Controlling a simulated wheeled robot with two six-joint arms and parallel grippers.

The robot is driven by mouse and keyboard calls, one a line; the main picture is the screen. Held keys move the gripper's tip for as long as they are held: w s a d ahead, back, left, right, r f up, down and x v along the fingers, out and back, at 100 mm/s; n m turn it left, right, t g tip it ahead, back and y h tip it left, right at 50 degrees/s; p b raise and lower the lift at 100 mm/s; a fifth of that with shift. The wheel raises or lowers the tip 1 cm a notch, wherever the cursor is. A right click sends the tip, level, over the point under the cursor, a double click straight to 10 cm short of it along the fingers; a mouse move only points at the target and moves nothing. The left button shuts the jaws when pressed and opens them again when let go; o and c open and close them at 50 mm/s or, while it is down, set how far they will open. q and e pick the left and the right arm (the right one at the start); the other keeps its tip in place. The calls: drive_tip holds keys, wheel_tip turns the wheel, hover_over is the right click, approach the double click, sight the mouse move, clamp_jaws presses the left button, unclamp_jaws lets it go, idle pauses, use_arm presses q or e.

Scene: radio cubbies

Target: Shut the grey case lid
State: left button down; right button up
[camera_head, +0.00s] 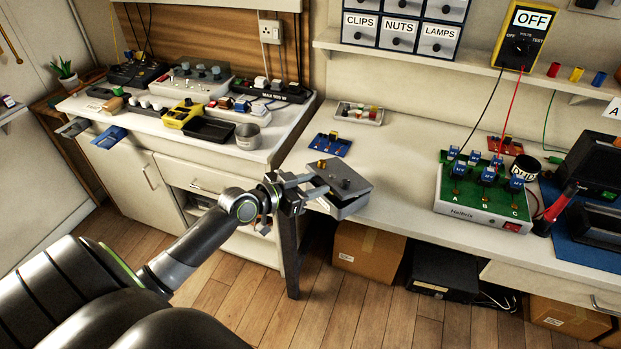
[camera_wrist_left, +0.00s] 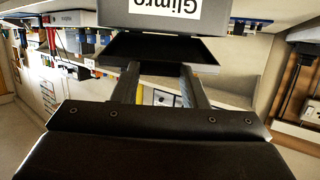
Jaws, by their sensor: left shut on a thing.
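The grey case (camera_head: 350,208) sits near the left front corner of the right bench. Its lid (camera_head: 345,174) is tilted above the base, with a gap at the side facing my arm. My left gripper (camera_head: 312,187) reaches in from the left and is shut on the lid's near-left edge. In the left wrist view, the two fingers (camera_wrist_left: 158,75) meet a dark panel of the case, below a grey face with a white "Glimro" label (camera_wrist_left: 165,8). The fingertip contact is partly hidden. My right gripper is not in view.
A blue board (camera_head: 329,145) and a small parts tray (camera_head: 359,114) lie behind the case. A green-topped device (camera_head: 482,195) stands to the right, with clear bench (camera_head: 405,165) between. The left counter (camera_head: 283,135) holds a metal cup (camera_head: 247,136) and several devices.

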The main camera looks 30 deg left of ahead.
use_arm(q)
drive_tip(key=shift+w+d+r+p, duration=0.1)
drive_tip(key=shift+w+r+p, duration=0.1)
drive_tip(key=shift+r, duration=0.3)
drive_tip(key=shift+w+d+r+p, duration=0.1)
drive_tip(key=shift+w+r+p, duration=0.1)
drive_tip(key=shift+r, duration=0.25)
drive_tip(key=c, duration=0.8)
unclamp_jaws()
drive_tip(key=shift+c, duration=0.2)
drive_tip(key=shift+s, duration=0.1)
drive_tip(key=p+v, duration=0.3)
drive_tip(key=v, duration=1.4)
drive_tip(key=shift+a+r+p, duration=0.15)
drive_tip(key=shift+r+p, duration=0.05)
drive_tip(key=shift+p, duration=0.1)
